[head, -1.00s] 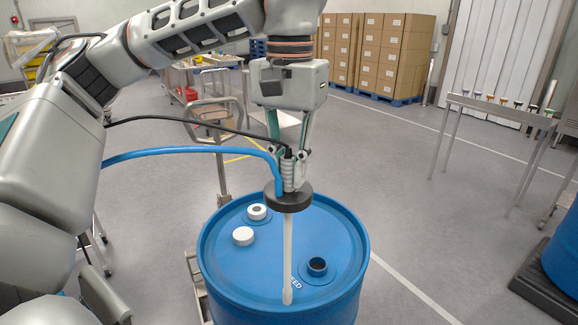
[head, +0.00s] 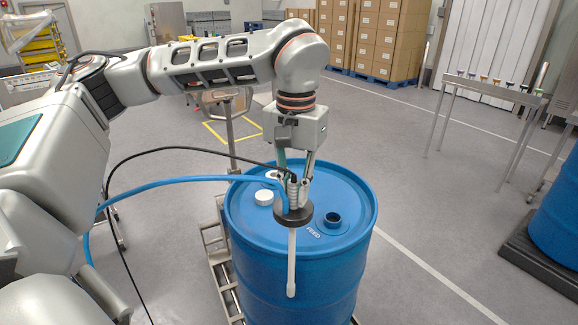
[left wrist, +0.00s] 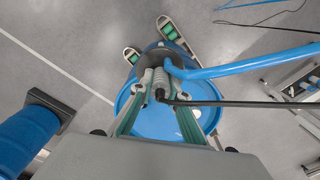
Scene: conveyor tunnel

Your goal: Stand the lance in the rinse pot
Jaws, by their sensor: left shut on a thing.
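My left gripper (head: 294,190) is shut on the ribbed grip of the lance. The lance has a black disc collar and a pale tube (head: 292,262) hanging near upright, its lower end free in view. In the head view the tube crosses the near side of the blue FEED drum (head: 345,255); I cannot tell how far in front it hangs. In the left wrist view the collar (left wrist: 172,62) sits beyond the left fingers (left wrist: 155,100). A blue hose (head: 180,180) and a black cable run left from the lance. I cannot make out a rinse pot. My right gripper is not identifiable.
The drum lid has an open dark port (head: 333,219) and a loose-looking white cap (head: 264,197). A second blue drum (head: 557,205) stands at right on a dark base. A narrow metal table (head: 490,93) holds small coloured items. Grey floor between is clear.

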